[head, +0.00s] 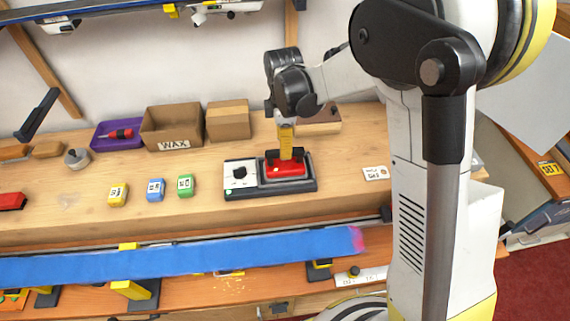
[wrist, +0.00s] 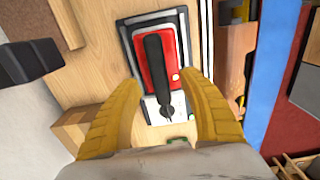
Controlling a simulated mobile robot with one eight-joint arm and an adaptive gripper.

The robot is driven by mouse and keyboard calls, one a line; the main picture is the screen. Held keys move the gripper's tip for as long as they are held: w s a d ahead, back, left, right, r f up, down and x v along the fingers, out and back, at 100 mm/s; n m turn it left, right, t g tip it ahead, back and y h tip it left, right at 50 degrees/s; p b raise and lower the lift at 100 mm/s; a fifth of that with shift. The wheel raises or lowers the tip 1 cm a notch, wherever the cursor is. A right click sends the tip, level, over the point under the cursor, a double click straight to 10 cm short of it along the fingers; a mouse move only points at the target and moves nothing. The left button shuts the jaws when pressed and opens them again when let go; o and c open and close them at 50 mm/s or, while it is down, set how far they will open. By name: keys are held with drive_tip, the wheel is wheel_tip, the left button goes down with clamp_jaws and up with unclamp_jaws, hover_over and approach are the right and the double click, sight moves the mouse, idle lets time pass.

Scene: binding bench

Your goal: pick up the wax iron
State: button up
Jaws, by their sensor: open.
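The wax iron (head: 284,171) has a red base and sits on the right part of a dark-edged stand (head: 238,192) on the wooden bench. In the wrist view the wax iron (wrist: 154,62) shows its long black handle over the red plate. My gripper (head: 286,152) points down over the iron and hides part of it in the head view. Its yellow fingers (wrist: 162,78) are open and empty, one on each side of the handle in the wrist picture. I cannot tell whether the fingertips are level with the handle.
Yellow (head: 117,194), blue (head: 155,189) and green (head: 185,185) wax blocks stand left of the stand. A WAX box (head: 172,128), a cardboard box (head: 228,121) and a purple tray (head: 104,139) are behind. A long blue ski (head: 190,257) runs along the front.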

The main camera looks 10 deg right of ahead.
drive_tip(key=f, duration=0.4)
drive_tip(key=shift+w+d+f+b, duration=0.1)
drive_tip(key=shift+d+b, duration=0.1)
drive_tip(key=shift+b, duration=0.1)
clamp_jaws()
drive_tip(key=shift+r, duration=0.6)
drive_tip(key=r, duration=0.1)
drive_tip(key=r+p, duration=0.1)
drive_tip(key=r, duration=0.1)
drive_tip(key=shift+d+r, duration=0.2)
drive_tip(key=shift+r, duration=0.05)
drive_tip(key=s+d+r+p, duration=0.1)
drive_tip(key=s+d+r, duration=0.5)
drive_tip(key=d, duration=0.3)
drive_tip(key=shift+d+r, duration=0.25)
drive_tip(key=shift+d, duration=0.05)
